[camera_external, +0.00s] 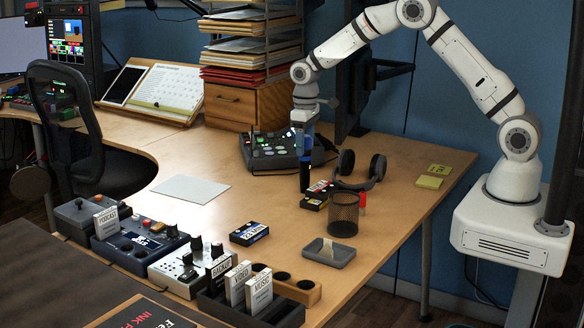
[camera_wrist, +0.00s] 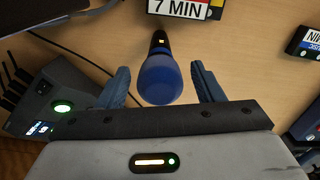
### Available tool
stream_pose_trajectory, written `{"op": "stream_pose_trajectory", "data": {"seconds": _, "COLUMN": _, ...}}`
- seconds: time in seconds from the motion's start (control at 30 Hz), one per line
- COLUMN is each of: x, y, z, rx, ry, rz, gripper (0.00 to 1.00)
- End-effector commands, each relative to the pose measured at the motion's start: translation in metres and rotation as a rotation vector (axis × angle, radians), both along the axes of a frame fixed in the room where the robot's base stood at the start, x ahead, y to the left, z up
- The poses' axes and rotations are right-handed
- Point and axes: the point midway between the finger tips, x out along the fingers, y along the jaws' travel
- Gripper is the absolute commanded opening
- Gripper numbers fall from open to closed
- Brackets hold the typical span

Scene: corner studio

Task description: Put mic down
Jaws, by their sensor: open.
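The mic has a blue round head and a black body. In the wrist view its blue head (camera_wrist: 158,82) lies between the two blue-grey fingers of my gripper (camera_wrist: 163,85), with a visible gap on each side. In the external view the black mic body (camera_external: 304,177) is upright under my gripper (camera_external: 305,145), its lower end at the desk (camera_external: 262,205). The fingers are apart and not closed on the mic. The exact contact at its base is hard to make out.
A black box labelled 7 MIN (camera_wrist: 181,7) is close to the mic. Headphones (camera_external: 362,170), a mesh cup (camera_external: 343,216) and a grey tray (camera_external: 328,252) are to the right. A mixer-like device (camera_external: 278,148) is behind. A paper sheet (camera_external: 190,189) lies left; bare desk separates it from the mic.

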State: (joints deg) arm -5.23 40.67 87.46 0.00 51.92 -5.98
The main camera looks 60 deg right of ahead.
Motion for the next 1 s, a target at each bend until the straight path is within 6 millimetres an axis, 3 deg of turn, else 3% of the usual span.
{"op": "stream_pose_trajectory", "data": {"seconds": 0.3, "x": 0.001, "y": 0.000, "z": 0.069, "rx": 0.000, "ry": -0.005, "rz": 0.000, "gripper": 0.61}}
{"op": "stream_pose_trajectory", "data": {"seconds": 0.5, "x": 0.000, "y": 0.000, "z": 0.097, "rx": 0.000, "ry": -0.002, "rz": 0.000, "gripper": 0.61}}
{"op": "stream_pose_trajectory", "data": {"seconds": 0.57, "x": 0.000, "y": 0.000, "z": 0.101, "rx": 0.001, "ry": -0.003, "rz": 0.000, "gripper": 0.65}}
{"op": "stream_pose_trajectory", "data": {"seconds": 1.0, "x": 0.000, "y": 0.000, "z": 0.105, "rx": 0.000, "ry": -0.001, "rz": 0.000, "gripper": 0.65}}
